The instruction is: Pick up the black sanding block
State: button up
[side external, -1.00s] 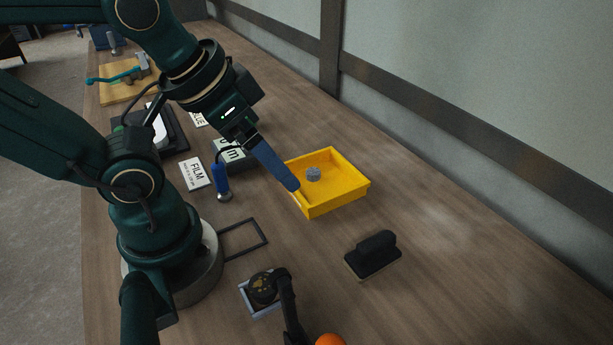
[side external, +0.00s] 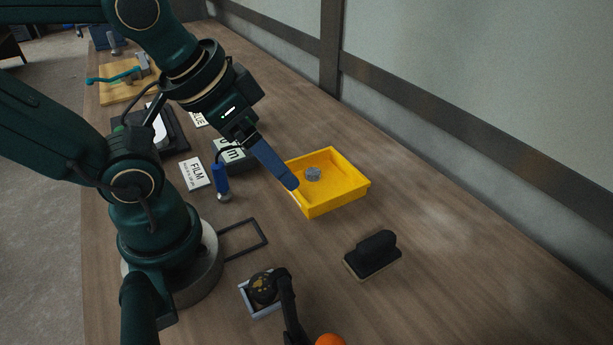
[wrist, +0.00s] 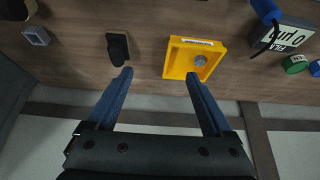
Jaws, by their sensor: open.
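The black sanding block (side external: 373,254) stands on the wooden table, to the right of and nearer than the yellow tray in the side view. It has a raised handle on a flat base. It also shows in the wrist view (wrist: 117,48), beyond the tip of the left blue finger and apart from it. My gripper (wrist: 158,74) is open, with its two blue fingers spread wide and nothing between them. In the side view my gripper (side external: 295,190) is above the table by the near left edge of the yellow tray. The second finger is hidden there.
The yellow tray (side external: 358,190) holds a small grey piece (side external: 313,174). A blue-handled tool (side external: 221,182), a FILM card (side external: 194,174) and a black wire frame (side external: 262,228) lie left. A small grey box with a dark round item (side external: 263,288) is in front. The table right of the tray is clear.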

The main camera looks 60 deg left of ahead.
dwell(0.3)
jog(key=n+g, duration=0.1)
jog(key=g, duration=0.2)
send_over(378, 239)
jog(key=a, duration=0.3)
jog(key=x, duration=0.2)
jog(key=d+f+g, duration=0.1)
jog(key=f, duration=0.1)
jog(key=d+f, duration=0.1)
jog(key=f, duration=0.1)
jog(key=d+f+m+g, duration=0.1)
jog(key=f, duration=0.1)
jog(key=shift+s+f+g, duration=0.2)
jog(key=shift+f+g, duration=0.1)
jog(key=shift+f, duration=2.55)
